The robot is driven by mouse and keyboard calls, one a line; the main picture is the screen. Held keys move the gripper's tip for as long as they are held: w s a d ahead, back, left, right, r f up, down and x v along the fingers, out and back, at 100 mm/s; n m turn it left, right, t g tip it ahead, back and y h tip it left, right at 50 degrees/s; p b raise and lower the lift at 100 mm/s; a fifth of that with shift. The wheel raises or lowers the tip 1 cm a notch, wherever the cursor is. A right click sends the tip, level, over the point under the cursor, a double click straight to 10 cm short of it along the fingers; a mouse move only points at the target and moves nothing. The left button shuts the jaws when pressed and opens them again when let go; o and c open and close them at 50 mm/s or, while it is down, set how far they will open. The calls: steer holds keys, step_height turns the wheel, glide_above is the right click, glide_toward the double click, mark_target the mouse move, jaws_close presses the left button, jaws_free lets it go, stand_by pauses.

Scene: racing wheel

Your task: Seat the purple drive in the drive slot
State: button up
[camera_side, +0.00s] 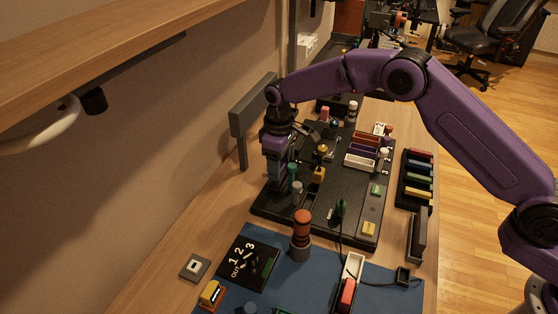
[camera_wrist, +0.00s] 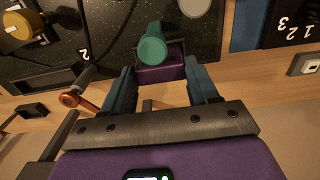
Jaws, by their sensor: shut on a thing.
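The purple drive (camera_wrist: 172,74) is a small block between the fingertips of my gripper (camera_wrist: 160,84) in the wrist view. My gripper is shut on it. A teal-green round knob or peg (camera_wrist: 152,48) overlaps the drive there; I cannot tell whether they touch. In the side view my gripper (camera_side: 279,186) points down at the left edge of the black board (camera_side: 335,222), beside the teal peg (camera_side: 292,170). The drive is not clearly visible in the side view. I cannot make out for certain which opening is the drive slot.
On the board stand a grey peg (camera_side: 297,188), a gold-topped post (camera_side: 319,174) and long trays (camera_side: 361,161). An orange-and-brown cylinder (camera_side: 302,228) stands in front. A rack of coloured bars (camera_side: 417,180) is at right. A grey panel on a post (camera_side: 246,112) stands behind my gripper.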

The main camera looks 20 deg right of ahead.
steer(key=shift+f, duration=0.25)
steer(key=o, duration=1.2)
step_height(320, 180, up, 17)
steer(key=shift+r, duration=0.15)
steer(key=shift+s, duration=0.1)
